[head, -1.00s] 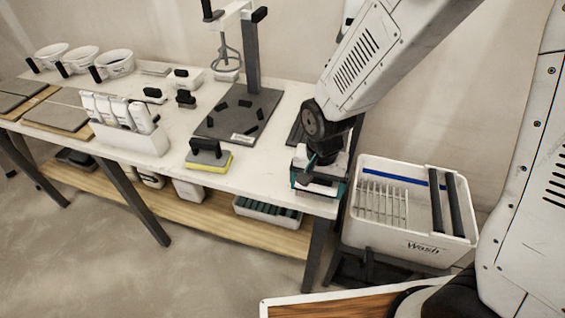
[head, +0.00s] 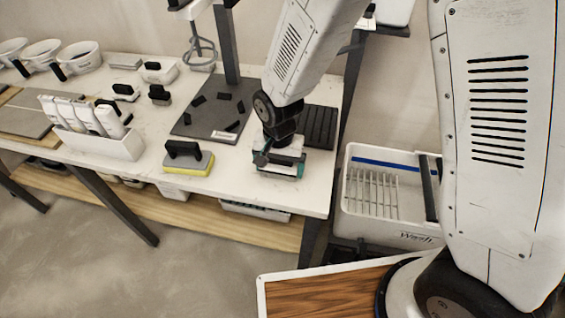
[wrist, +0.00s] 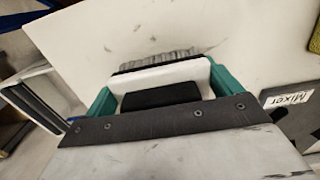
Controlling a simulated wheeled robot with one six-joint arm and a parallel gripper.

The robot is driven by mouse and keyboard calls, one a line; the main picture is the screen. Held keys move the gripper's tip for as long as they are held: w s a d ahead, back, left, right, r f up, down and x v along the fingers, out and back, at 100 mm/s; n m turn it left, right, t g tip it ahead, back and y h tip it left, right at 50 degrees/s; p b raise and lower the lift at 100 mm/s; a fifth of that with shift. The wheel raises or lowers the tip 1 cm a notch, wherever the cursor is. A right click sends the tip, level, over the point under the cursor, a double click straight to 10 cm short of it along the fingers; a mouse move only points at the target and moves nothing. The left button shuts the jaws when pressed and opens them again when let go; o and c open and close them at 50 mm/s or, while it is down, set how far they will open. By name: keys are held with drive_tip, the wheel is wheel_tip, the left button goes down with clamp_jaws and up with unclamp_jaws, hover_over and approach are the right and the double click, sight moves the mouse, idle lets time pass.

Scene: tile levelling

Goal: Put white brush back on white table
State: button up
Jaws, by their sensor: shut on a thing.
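In the wrist view my gripper (wrist: 160,98) is shut on the white brush (wrist: 188,70). The brush has a white body, a black grip and grey bristles, and sits between teal fingers. In the head view my gripper (head: 279,165) is over the front right part of the white table (head: 225,187), and my wrist hides most of the brush. The wrist view shows the bristles against the white tabletop (wrist: 255,50); I cannot tell whether they touch it.
A yellow-based sponge float (head: 188,160) stands to the left. The mixer's dark base plate (head: 213,112) lies behind it. A black ridged pad (head: 320,125) is just behind my gripper. The Wash bin (head: 385,200) stands beyond the table's right edge. A white holder (head: 100,143) is farther left.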

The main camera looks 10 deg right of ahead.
drive_tip(key=shift+f, duration=0.1)
drive_tip(key=o, duration=0.8)
drive_tip(key=shift+o, duration=0.2)
wheel_tip(320, 180, up, 12)
drive_tip(key=shift+r, duration=0.1)
drive_tip(key=shift+d+r, duration=0.1)
drive_tip(key=shift+r, duration=0.1)
drive_tip(key=s+d+r+n, duration=0.2)
drive_tip(key=s+d+r, duration=0.6)
drive_tip(key=s+d, duration=0.1)
drive_tip(key=s+d+r+n+t, duration=0.1)
drive_tip(key=s+d+r+n, duration=0.1)
drive_tip(key=s+d+r, duration=0.6)
drive_tip(key=s+d, duration=0.2)
drive_tip(key=d, duration=0.2)
